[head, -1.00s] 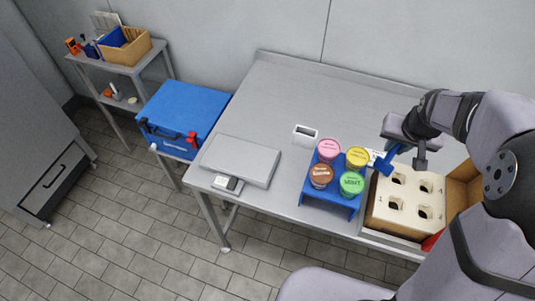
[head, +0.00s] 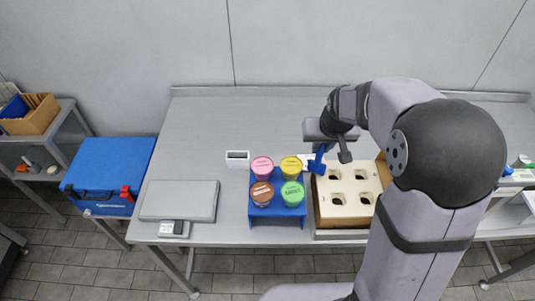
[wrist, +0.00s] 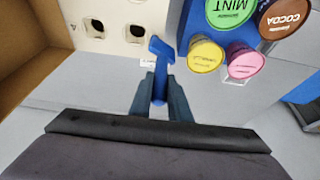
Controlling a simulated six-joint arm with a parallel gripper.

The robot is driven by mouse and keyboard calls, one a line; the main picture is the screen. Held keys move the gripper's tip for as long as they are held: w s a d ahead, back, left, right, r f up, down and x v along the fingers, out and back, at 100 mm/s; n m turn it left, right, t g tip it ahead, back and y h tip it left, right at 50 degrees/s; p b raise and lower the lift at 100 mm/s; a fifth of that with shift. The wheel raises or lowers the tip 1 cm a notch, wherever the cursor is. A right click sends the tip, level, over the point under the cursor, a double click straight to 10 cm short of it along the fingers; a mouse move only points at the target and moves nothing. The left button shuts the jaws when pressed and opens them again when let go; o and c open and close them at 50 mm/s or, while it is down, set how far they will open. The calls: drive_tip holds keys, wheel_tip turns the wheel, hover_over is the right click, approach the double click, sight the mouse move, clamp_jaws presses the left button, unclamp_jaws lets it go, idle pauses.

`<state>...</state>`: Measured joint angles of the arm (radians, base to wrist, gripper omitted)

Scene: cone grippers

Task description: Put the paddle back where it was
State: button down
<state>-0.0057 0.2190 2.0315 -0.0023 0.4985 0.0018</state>
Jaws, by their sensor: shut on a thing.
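The blue paddle (head: 317,161) is in my gripper (head: 332,154), above the table near the back left corner of the box with holes. In the wrist view, the two dark fingers of my gripper (wrist: 160,92) are shut on the paddle's handle, and its flat blue end (wrist: 160,49) points away from them. A small white open-topped holder (head: 237,159) stands on the table to the left, behind the tubs. Its inside shows no paddle.
A blue stand (head: 276,212) holds pink, yellow, brown and green-lidded tubs, left of the cardboard box (head: 347,222) with its holed insert (head: 346,205). A grey flat slab (head: 178,200) lies farther left. The table's back (head: 270,115) is clear.

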drive_tip(key=w+a+f+n+p, duration=0.1)
drive_tip(key=w+a, duration=0.2)
drive_tip(key=a, duration=0.5)
drive_tip(key=w+a+f+n+y+p, duration=0.1)
drive_tip(key=w+a, duration=0.3)
drive_tip(key=a, duration=0.5)
drive_tip(key=w+a+f+n+y+p, duration=0.1)
drive_tip(key=w+a+n, duration=0.2)
drive_tip(key=a, duration=0.5)
drive_tip(key=shift+w+a+f, duration=0.15)
drive_tip(key=shift+w+f, duration=0.05)
drive_tip(key=shift+w, duration=0.15)
drive_tip(key=shift+f, duration=0.1)
wheel_tip(320, 180, down, 6)
drive_tip(key=b, duration=0.4)
drive_tip(key=shift+f, duration=0.25)
drive_tip(key=shift+f+b, duration=0.45)
drive_tip(key=shift+f, duration=0.15)
drive_tip(key=c, duration=1.6)
unclamp_jaws()
drive_tip(key=shift+r, duration=0.1)
